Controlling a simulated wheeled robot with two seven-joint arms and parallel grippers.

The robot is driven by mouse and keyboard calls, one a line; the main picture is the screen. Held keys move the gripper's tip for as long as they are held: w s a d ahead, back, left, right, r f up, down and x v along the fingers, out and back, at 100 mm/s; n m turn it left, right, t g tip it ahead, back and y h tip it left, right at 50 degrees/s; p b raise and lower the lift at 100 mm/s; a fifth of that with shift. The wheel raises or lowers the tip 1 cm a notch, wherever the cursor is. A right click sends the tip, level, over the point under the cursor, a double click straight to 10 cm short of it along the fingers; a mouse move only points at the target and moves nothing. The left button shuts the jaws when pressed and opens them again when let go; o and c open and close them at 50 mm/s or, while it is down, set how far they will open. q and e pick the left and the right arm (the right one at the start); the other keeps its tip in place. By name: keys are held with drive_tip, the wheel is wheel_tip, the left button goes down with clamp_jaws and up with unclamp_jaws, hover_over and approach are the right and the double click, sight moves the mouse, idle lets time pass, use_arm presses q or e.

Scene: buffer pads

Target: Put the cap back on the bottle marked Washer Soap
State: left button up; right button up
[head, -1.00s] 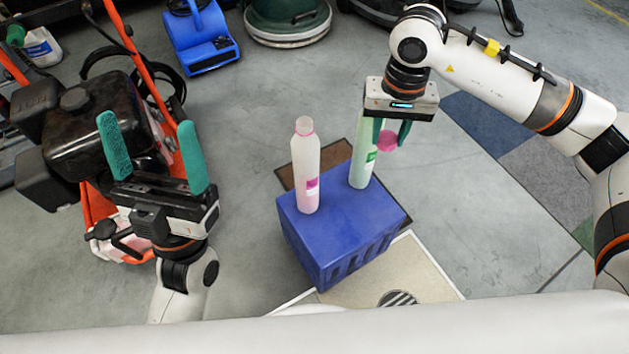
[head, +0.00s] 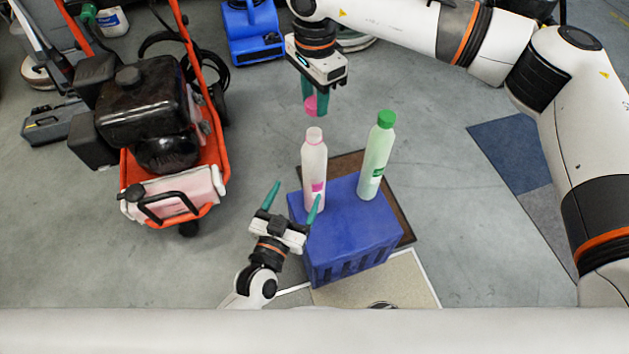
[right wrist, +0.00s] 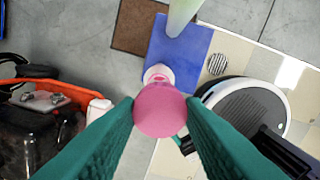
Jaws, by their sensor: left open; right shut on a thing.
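A pink-white bottle (head: 314,172) with a bare pink neck and a magenta label stands upright on a blue crate (head: 345,240). Its neck shows in the right wrist view (right wrist: 158,73), partly behind the cap. The label text is too small to read. My right gripper (head: 315,106) is shut on a pink cap (right wrist: 160,109), above the bottle and apart from its neck. My left gripper (head: 293,199) is open and empty, low at the left of the bottle, with one fingertip close to its lower body. I cannot tell if it touches.
A pale green bottle (head: 376,158) with a green cap stands on the crate, right of the pink one. An orange-framed machine (head: 160,125) stands on the left. A blue blower (head: 252,32) is at the back. Grey floor lies open between them.

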drive_tip(key=shift+a+r, duration=0.1)
use_arm(q)
drive_tip(key=shift+d+f, duration=0.15)
drive_tip(key=shift+f, duration=0.15)
drive_tip(key=x, duration=1.2)
drive_tip(key=shift+f, duration=0.15)
drive_tip(key=shift+s, duration=0.1)
drive_tip(key=c, duration=1.5)
use_arm(e)
hover_over(314, 133)
drive_tip(key=shift+w+f, duration=0.1)
drive_tip(key=shift+f, duration=2.4)
drive_tip(key=shift+f, duration=0.15)
drive_tip(key=shift+f, duration=0.75)
